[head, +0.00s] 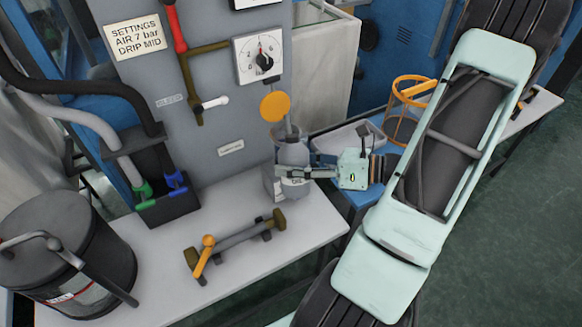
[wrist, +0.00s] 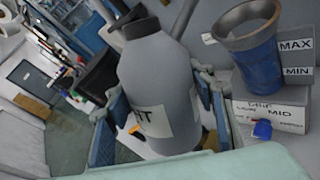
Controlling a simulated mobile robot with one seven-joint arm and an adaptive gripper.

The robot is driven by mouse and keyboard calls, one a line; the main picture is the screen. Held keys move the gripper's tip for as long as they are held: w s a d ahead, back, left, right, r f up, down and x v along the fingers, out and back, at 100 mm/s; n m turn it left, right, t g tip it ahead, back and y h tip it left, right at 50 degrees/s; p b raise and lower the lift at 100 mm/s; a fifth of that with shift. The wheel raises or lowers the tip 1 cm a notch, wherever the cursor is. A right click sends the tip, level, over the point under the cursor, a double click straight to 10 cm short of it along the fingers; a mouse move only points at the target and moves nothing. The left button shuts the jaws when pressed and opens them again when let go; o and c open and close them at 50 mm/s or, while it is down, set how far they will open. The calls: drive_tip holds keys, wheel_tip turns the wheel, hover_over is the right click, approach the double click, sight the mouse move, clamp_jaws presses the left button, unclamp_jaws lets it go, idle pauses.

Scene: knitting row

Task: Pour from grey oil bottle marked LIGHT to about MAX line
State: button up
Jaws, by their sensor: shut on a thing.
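A grey bottle (wrist: 160,80) with a black neck and a white label fills the middle of the wrist view; only the letters "HT" of its main label show. My gripper (head: 284,173) is shut around its body, with a finger on each side. In the head view the bottle (head: 295,188) is by the grey panel, partly covered by the fingers. A blue vessel (wrist: 260,68) with a wide grey funnel mouth is to the bottle's right in the wrist view. The MAX mark (wrist: 296,46) sits above MIN beside it. The bottle's mouth is apart from the funnel. No stream shows.
A block marked MID (wrist: 280,115) is below the vessel. The grey panel (head: 225,105) carries a dial (head: 259,57) and an orange disc (head: 275,106). A bar with orange handle (head: 208,243) lies on the white bench (head: 165,270). A dark drum (head: 65,250) is at left.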

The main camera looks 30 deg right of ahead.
sight(295, 180)
drive_tip(key=s+n+b, duration=0.1)
drive_tip(key=s+n+t+b, duration=0.1)
drive_tip(key=s+a+r+b, duration=0.1)
drive_tip(key=shift+n+t+y, duration=0.3)
drive_tip(key=shift+n+y, duration=0.1)
drive_tip(key=shift+s+a+r+n+t+y+b, duration=0.2)
drive_tip(key=shift+s+r+n+t+y+b, duration=0.15)
drive_tip(key=shift+s+r+n, duration=0.3)
drive_tip(key=shift+w, duration=0.1)
drive_tip(key=w+a+f+n+g+y, duration=0.25)
drive_tip(key=w+a, duration=0.65)
drive_tip(key=w, duration=0.6)
wheel_tip(295, 180, up, 11)
drive_tip(key=p, duration=1.7)
drive_tip(key=shift+a+m+h, duration=0.3)
drive_tip(key=shift+a+h, duration=0.05)
drive_tip(key=shift+h, duration=0.05)
drive_tip(key=shift+f, duration=0.15)
